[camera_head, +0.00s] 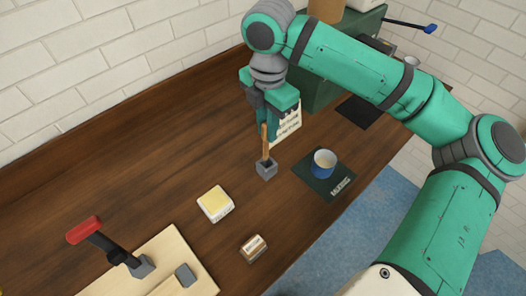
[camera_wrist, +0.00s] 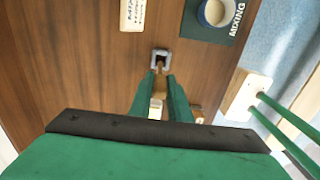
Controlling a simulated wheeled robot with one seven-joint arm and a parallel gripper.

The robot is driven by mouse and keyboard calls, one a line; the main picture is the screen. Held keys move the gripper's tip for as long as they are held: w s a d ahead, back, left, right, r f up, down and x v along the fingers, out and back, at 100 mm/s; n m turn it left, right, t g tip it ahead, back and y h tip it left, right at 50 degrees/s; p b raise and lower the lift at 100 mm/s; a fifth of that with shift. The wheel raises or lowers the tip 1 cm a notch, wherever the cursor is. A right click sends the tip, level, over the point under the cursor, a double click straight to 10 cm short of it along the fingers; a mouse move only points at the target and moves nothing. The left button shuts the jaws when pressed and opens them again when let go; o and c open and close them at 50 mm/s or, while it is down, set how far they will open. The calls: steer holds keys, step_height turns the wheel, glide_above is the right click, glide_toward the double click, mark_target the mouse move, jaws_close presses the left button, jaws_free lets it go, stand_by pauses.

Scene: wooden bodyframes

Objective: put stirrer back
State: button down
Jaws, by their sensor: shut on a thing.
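The stirrer (camera_head: 265,143) is a thin wooden stick standing nearly upright at the small grey holder (camera_head: 267,170). My gripper (camera_head: 268,126) is shut on its upper part from above. The stirrer's lower end meets the holder's opening, but I cannot tell how deep it sits. In the wrist view the stirrer (camera_wrist: 160,66) runs from between my fingers (camera_wrist: 160,84) towards the square grey holder (camera_wrist: 160,54). The gripped part is largely hidden by the fingers.
A blue cup (camera_head: 324,163) stands on a dark mixing mat (camera_head: 341,189) right of the holder. A cream sign (camera_head: 291,122) stands behind. A yellow-topped block (camera_head: 215,203) and a small brown-and-white block (camera_head: 253,248) are nearer. A red-handled tool (camera_head: 84,230) stands over a board at lower left.

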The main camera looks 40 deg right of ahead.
mark_target(267, 147)
steer(key=shift+s+f, duration=0.15)
steer(key=shift+f, duration=3.6)
steer(key=c, duration=1.7)
jaws_free()
steer(key=shift+o, duration=0.2)
step_height(267, 147, up, 12)
steer(key=shift+r, duration=0.15)
